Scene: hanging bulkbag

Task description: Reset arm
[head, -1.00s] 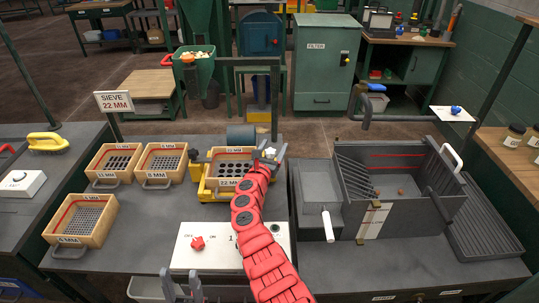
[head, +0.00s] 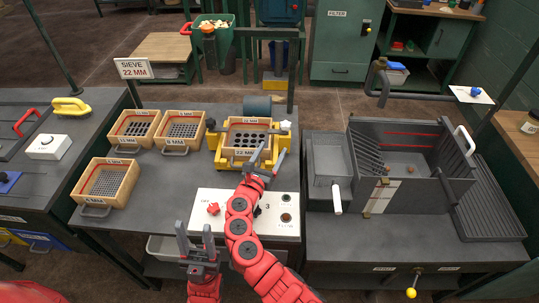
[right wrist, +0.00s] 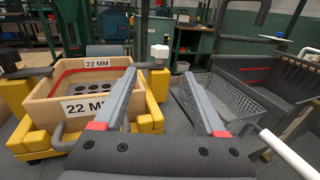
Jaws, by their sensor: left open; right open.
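My right gripper (head: 268,154) is open and empty, at the near right corner of the wooden 22 mm sieve (head: 247,153). That sieve sits in the yellow clamping frame (head: 222,160) of the shaker. In the right wrist view, the open right fingers (right wrist: 168,100) point forward with the 22 mm sieve (right wrist: 78,108) at left and a white knob (right wrist: 159,52) beyond. No object is between the fingers. My left gripper (head: 195,235) is open and empty, in front of the white control box (head: 225,222) with its red knob (head: 213,208).
Three other wooden sieves, including one (head: 107,162) nearer me, lie on the left bench. Bare bench top lies left of the control box.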

